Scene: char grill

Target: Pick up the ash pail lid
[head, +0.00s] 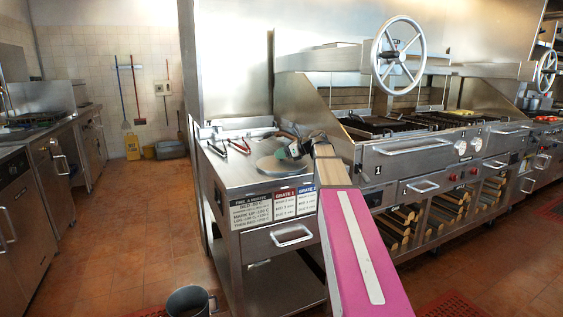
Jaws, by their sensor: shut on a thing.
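The ash pail lid (268,167) is a flat, round grey disc at the steel counter to the left of the grill. My gripper (288,153) is at the disc's upper right edge and is shut on it. The fingers are small and partly hidden by my wrist, so the exact grip does not show. I cannot tell whether the lid touches the counter or is just above it. A dark grey pail (188,302) stands on the floor at the bottom, cut off by the frame edge.
Tongs (238,147) lie on the steel counter (222,178) left of the lid. The grill (400,125) with its handwheel (398,55) stands to the right, above shelves of logs (455,208). The tiled floor at left is mostly clear.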

